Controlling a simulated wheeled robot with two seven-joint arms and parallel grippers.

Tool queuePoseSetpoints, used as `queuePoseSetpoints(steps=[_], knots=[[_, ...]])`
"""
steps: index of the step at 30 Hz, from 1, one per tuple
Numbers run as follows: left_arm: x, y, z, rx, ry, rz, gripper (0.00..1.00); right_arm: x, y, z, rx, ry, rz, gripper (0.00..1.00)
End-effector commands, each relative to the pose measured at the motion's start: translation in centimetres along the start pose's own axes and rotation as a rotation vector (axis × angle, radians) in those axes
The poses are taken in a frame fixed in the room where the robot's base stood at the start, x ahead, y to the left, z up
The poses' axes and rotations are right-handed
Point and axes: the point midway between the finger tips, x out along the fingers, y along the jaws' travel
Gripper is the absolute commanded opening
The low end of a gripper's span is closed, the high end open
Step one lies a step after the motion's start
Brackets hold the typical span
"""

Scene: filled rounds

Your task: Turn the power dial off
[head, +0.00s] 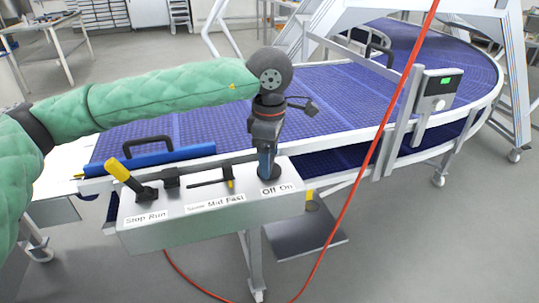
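A grey control box (215,225) is mounted at the front of the blue conveyor. The power dial is at its right end, behind the "Off On" label (276,189). My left gripper (267,170) points straight down over the dial's spot. The gripper covers most of the dial, and only a dark round edge (280,171) shows at its foot. I cannot tell whether the fingers are shut on the dial or which way it is turned. My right gripper is not in view.
A yellow-handled lever (118,170) tilts left above "Stop Run". A speed slider (229,182) sits above "Slow Mid Fast". A blue bar with a black handle (148,142) lies behind the box. A red cable (377,142) crosses right of the box. Blue conveyor belt (340,95) lies beyond.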

Motion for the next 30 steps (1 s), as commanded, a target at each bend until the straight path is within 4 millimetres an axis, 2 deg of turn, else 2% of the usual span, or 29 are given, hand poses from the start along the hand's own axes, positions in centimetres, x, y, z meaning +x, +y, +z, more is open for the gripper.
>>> queuePoseSetpoints(steps=[8, 21, 30], knots=[[-0.7, 0.0, 0.0, 0.0, 0.0, 0.0, 0.73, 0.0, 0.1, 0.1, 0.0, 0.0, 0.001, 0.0], [-6.8, 0.1, 0.0, 0.0, 0.0, 0.0, 0.73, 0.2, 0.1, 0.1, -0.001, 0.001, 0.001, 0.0], [-7.8, 0.0, 0.0, 0.0, -0.001, -0.001, 0.73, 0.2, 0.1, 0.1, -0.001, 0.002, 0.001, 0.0]])
